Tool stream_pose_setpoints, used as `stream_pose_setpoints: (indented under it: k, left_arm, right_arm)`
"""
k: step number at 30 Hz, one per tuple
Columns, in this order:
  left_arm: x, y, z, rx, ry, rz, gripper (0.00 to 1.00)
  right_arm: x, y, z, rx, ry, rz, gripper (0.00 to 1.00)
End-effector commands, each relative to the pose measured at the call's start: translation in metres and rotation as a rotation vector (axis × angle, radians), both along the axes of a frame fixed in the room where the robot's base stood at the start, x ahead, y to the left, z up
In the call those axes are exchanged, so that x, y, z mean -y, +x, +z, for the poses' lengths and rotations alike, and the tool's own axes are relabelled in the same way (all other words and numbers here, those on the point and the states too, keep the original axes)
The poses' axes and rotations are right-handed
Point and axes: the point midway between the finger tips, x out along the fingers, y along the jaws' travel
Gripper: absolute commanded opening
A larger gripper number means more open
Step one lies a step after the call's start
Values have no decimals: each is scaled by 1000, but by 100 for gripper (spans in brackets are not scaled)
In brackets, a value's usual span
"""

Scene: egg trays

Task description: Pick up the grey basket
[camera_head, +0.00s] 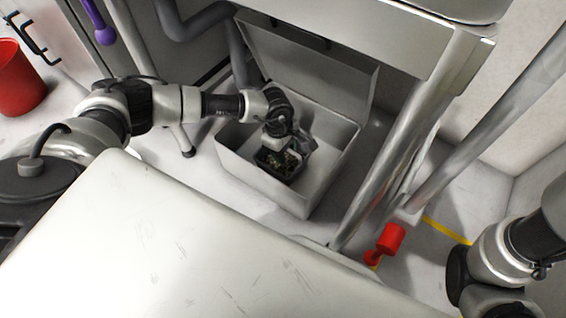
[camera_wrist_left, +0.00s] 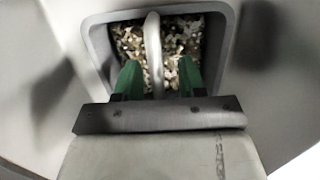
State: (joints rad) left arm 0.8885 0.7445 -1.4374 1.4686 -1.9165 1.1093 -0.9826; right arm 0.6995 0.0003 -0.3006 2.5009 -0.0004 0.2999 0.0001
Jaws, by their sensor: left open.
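The grey basket (camera_wrist_left: 101,50) has a curved handle (camera_wrist_left: 153,55) across its top and holds speckled bits, as the left wrist view shows. In the head view the basket (camera_head: 305,146) is inside an open light-grey box (camera_head: 318,195) on the floor, mostly hidden by my left gripper. My left gripper (camera_wrist_left: 159,78) is open, its two green fingers pointing into the basket opening with the handle between them. A gap shows between each finger and the handle. In the head view my left gripper (camera_head: 279,160) reaches down into the box. My right gripper is outside the views.
The box's lid (camera_head: 315,65) stands raised behind it, under a counter. A metal leg (camera_head: 395,150) rises right of the box. A white surface (camera_head: 180,245) fills the near foreground. A red object (camera_head: 391,238) lies on the right floor. A red bin (camera_head: 18,78) stands far left.

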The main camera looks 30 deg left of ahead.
Motion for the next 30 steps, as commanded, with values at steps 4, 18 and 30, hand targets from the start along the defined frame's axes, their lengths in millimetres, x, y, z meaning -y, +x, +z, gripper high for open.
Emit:
stream_pose_setpoints:
  k: [4,18,30]
  left_arm:
    - [0,0,2,0,0,1,40]
    - [0,0,-3,0,0,2,40]
    - [0,0,-3,0,0,1,25]
  right_arm:
    - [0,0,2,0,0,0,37]
    - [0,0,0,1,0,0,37]
    - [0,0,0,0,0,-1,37]
